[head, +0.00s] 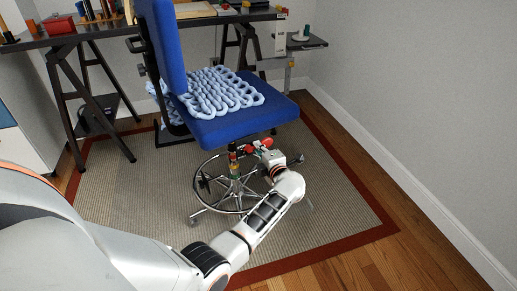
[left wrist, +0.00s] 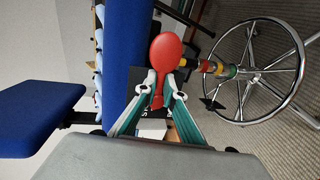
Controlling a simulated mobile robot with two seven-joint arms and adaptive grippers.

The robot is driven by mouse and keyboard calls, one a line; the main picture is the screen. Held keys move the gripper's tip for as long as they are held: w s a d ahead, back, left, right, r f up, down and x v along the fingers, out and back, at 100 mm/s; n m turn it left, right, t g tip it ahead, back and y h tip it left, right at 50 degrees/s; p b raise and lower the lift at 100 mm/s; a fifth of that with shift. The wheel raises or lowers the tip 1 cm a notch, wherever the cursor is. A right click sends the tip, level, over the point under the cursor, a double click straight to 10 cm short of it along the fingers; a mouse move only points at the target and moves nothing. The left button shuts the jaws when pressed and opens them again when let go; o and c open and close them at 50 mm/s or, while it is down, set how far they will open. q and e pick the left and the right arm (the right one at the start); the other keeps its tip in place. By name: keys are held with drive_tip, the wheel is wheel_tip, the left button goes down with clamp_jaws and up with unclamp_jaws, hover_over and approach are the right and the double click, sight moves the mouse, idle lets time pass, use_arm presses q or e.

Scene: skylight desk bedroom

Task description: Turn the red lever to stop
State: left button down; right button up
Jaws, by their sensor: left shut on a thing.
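The red lever (head: 266,143) sits under the front of the blue chair seat, beside the chair's post. In the left wrist view the red lever (left wrist: 165,52) shows a broad rounded paddle with a narrower part running down between my fingers. My left gripper (head: 268,154) reaches in from the front right of the post and is shut on the red lever; its fingertips (left wrist: 165,88) show on both sides of it. Coloured bands of red, yellow and green (left wrist: 222,70) ring the post beside the lever. My right gripper is not in view.
The blue office chair (head: 237,125) stands on a beige rug with a red border (head: 345,205). A knitted light-blue blanket (head: 218,92) lies on its seat. A chrome foot ring (left wrist: 297,75) circles the post below. A desk on trestles stands behind; a wall is at right.

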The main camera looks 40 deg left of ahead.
use_arm(q)
drive_tip(key=c, duration=2.1)
unclamp_jaws()
drive_tip(key=shift+a, duration=0.1)
drive_tip(key=shift+c, duration=0.2)
drive_tip(key=shift+s, duration=0.1)
drive_tip(key=v, duration=0.7)
drive_tip(key=shift+d, duration=0.25)
drive_tip(key=shift+r, duration=0.15)
